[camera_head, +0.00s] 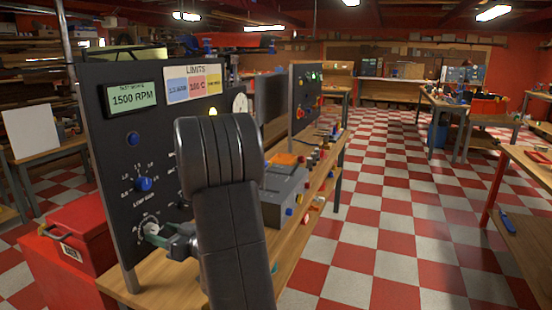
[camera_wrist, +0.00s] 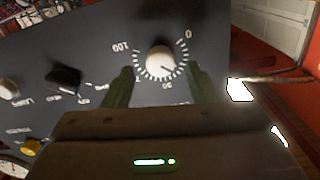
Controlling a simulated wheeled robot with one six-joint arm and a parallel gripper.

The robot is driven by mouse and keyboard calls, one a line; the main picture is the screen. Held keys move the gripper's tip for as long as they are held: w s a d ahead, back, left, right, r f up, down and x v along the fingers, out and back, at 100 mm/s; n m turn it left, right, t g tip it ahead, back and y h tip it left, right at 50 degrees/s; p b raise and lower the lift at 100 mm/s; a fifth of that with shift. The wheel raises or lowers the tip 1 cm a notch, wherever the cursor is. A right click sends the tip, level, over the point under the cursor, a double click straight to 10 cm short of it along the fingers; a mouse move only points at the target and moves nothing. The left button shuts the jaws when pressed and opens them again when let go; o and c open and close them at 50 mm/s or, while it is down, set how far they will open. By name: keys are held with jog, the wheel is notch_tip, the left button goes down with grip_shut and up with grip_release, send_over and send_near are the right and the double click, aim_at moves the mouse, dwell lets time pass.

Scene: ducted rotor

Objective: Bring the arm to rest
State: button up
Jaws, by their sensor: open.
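My arm (camera_head: 232,220) stands bent in front of a dark control panel (camera_head: 112,160). My gripper (camera_head: 168,241) is at the panel's lower part, beside a white knob (camera_head: 151,228). In the wrist view my gripper (camera_wrist: 160,69) is open, with one green finger on each side of the white knob (camera_wrist: 159,57). The knob sits in a dial marked 0, 50 and 100. Gaps show between the knob and the fingers; whether the tips touch the panel I cannot tell. My arm hides part of the panel in the head view.
The panel's display (camera_head: 132,98) reads 1500 RPM. A blue knob (camera_head: 144,184) is above the gripper; a black switch (camera_wrist: 64,78) is beside it in the wrist view. A red box (camera_head: 82,238) stands at left. A grey unit (camera_head: 284,194) is on the bench. Checkered floor (camera_head: 385,220) is clear at right.

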jog(key=v, duration=1.1)
jog(key=x, duration=1.3)
jog(key=shift+a, duration=0.3)
jog(key=shift+d+n, duration=0.15)
jog(key=shift+n, duration=0.75)
jog(key=n+p, duration=0.1)
jog(key=n, duration=0.2)
jog(key=s+d+m+t+h, duration=0.1)
jog(key=s+d, duration=0.1)
jog(key=d, duration=0.6)
jog(key=s+d+m+t+h+b, duration=0.1)
jog(key=s+d, duration=0.2)
jog(key=d, duration=0.6)
jog(key=shift+d+f+h, duration=0.25)
jog(key=shift+f+h, duration=0.15)
jog(key=shift+f, duration=0.05)
jog(key=shift+s+b, duration=0.15)
jog(key=shift+b, duration=0.15)
